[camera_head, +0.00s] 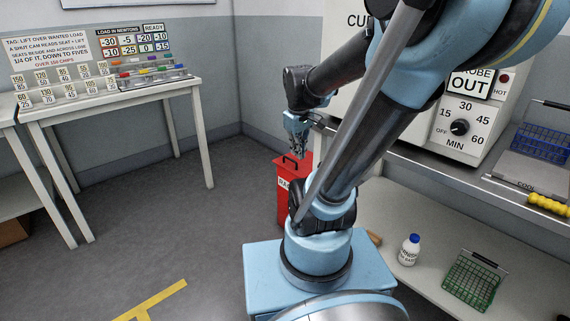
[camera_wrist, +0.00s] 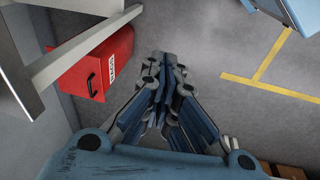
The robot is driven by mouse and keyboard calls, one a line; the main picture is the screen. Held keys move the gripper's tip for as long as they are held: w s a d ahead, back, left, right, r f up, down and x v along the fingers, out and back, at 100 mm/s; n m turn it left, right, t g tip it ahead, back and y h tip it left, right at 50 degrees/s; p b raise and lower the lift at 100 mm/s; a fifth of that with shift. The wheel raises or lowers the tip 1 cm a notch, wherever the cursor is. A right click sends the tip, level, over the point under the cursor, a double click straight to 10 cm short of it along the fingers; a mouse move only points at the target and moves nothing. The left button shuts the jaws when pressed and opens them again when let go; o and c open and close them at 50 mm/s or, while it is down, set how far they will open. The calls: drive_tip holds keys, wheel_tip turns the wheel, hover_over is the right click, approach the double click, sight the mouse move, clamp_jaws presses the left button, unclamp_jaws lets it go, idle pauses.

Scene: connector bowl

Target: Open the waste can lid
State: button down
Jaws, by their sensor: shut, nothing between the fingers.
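The red waste can (camera_head: 283,200) stands on the floor behind my arm in the head view, with a white label partly hidden by the arm. Its red lid (camera_head: 284,168) lies on top and looks closed, with a dark loop handle (camera_head: 291,163). In the wrist view my gripper (camera_wrist: 164,60) is shut and empty, apart from the can.
A white bench (camera_head: 440,235) at the right holds a bottle (camera_head: 409,250) and a green basket (camera_head: 472,280). A white oven-like machine (camera_head: 465,115) stands above it. A table (camera_head: 120,98) with labelled blocks stands at the left.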

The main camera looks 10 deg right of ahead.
drive_tip(key=w+n, duration=0.5)
drive_tip(key=w, duration=0.7)
drive_tip(key=n+h, duration=0.2)
drive_tip(key=n, duration=1.2)
hover_over(288, 167)
drive_tip(key=s+a, duration=0.3)
drive_tip(key=a, duration=0.1)
wheel_tip(288, 167, down, 21)
drive_tip(key=shift+d+x, duration=0.15)
drive_tip(key=shift+x, duration=2.25)
drive_tip(key=shift+d+x, duration=0.15)
drive_tip(key=shift+x, duration=2.25)
drive_tip(key=shift+w+r, duration=0.15)
